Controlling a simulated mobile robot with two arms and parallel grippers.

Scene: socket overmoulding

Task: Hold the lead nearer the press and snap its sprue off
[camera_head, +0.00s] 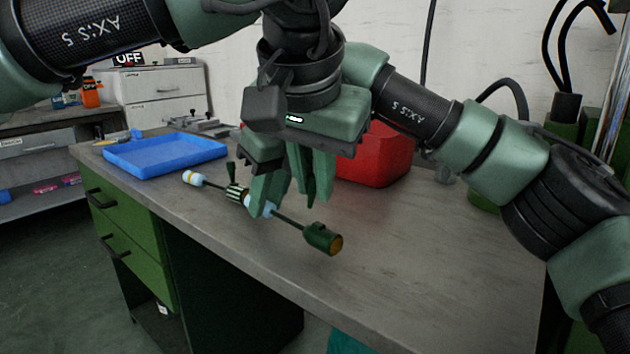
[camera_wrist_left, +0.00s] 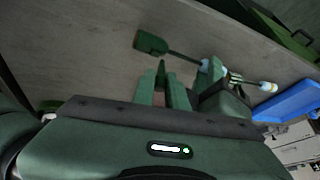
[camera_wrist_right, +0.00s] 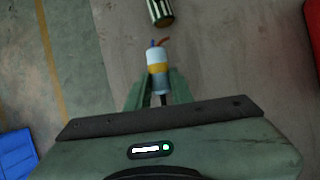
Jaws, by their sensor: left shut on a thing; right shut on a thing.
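The held lead has a dark green moulded connector (camera_head: 322,238) with an orange face, a thin dark cable and a pale sleeve (camera_wrist_right: 158,60) with a yellow band and bare wires. My right gripper (camera_head: 262,205) is shut on this lead near the pale sleeve. My left gripper (camera_head: 311,198) is shut on a small dark green pointed piece, which looks like a sprue (camera_wrist_left: 161,68); it appears apart from the connector, also in the left wrist view (camera_wrist_left: 150,43). A second lead's striped green body (camera_head: 237,193) has an upright spike and a pale, yellow-banded end (camera_head: 194,179). The right fingers partly hide the middle.
A blue tray (camera_head: 165,165) sits at the table's left end. A red bin (camera_head: 385,165) stands behind my grippers. Drawer units and a small vice-like device are at the back left. The table (camera_head: 420,260) is clear in front and to the right.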

